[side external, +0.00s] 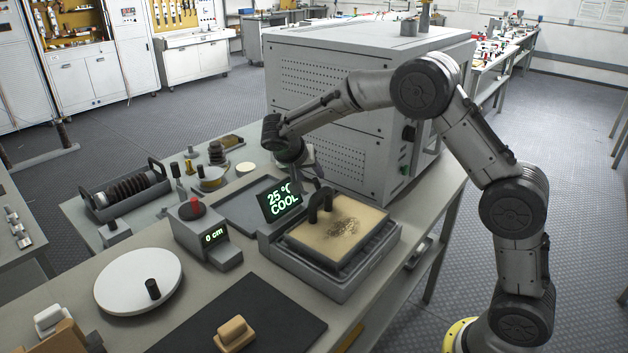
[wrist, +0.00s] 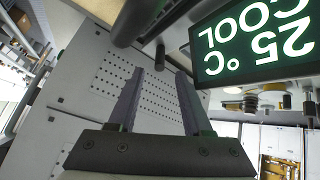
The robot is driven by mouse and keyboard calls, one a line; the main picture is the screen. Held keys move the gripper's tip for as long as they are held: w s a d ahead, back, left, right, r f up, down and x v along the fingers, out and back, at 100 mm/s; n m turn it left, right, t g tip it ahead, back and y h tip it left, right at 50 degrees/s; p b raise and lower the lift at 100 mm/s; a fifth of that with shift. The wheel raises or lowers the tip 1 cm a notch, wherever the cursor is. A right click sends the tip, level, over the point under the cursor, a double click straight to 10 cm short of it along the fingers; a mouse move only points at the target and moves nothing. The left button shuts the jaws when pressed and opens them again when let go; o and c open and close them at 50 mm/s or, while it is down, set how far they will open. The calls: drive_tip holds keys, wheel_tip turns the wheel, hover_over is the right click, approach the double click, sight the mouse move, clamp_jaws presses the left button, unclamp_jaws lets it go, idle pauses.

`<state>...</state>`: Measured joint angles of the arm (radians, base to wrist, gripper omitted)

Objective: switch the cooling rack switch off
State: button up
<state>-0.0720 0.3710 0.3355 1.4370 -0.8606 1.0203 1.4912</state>
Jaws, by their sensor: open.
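A black display (side external: 281,202) reads "25 °C COOL" in green and stands at the back of the bench work area. It shows upside down at the upper right of the wrist view (wrist: 252,42). My gripper (side external: 295,178) is just behind the display, pointing down and partly hidden by it.
A large grey perforated cabinet (side external: 335,105) stands close behind my gripper. A "0 cm" device with a red button (side external: 203,228) and a white turntable (side external: 125,285) stand to the left.

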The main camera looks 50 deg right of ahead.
drive_tip(key=v, duration=0.7)
drive_tip(key=shift+a, duration=0.15)
drive_tip(key=shift+r, duration=0.15)
drive_tip(key=s+d+r+m+t, duration=0.1)
drive_tip(key=s+d+r, duration=0.1)
drive_tip(key=s+r, duration=0.55)
drive_tip(key=s+r+t+y, duration=0.15)
drive_tip(key=s+r, duration=0.25)
drive_tip(key=s, duration=0.5)
drive_tip(key=s+a+f+n+y, duration=0.3)
drive_tip(key=s+n, duration=0.3)
drive_tip(key=s, duration=0.2)
drive_tip(key=s+a+f+n+y, duration=0.3)
drive_tip(key=s+a+f+n, duration=0.2)
drive_tip(key=s, duration=0.3)
drive_tip(key=shift+s+f+n+t, duration=0.35)
drive_tip(key=shift+f+n+t, duration=0.1)
drive_tip(key=shift+f, duration=0.3)
